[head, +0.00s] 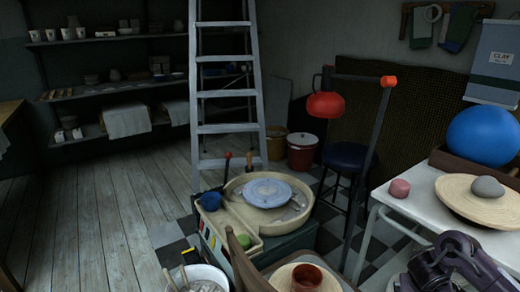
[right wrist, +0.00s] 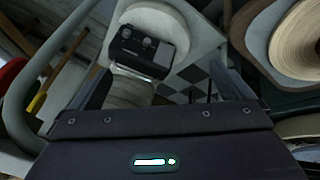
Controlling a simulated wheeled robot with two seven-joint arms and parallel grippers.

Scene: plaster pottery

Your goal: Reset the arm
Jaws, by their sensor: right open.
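My right arm (head: 455,262) comes in at the bottom right corner of the head view, in front of the white table. In the right wrist view my right gripper (right wrist: 163,85) is open, with its dark fingers apart at left and right. Nothing is gripped between them. A dark box-like object with two round knobs (right wrist: 146,50) shows beyond the fingers, apart from them. My left arm and gripper are not in the head view.
A pottery wheel (head: 268,193) stands in the middle. The white table (head: 415,190) at right bears a wooden disc (head: 470,207) with a grey lump, a pink piece (head: 399,189) and a blue ball (head: 484,136). A ladder (head: 227,100), stool (head: 346,158) and red lamp (head: 326,105) stand behind.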

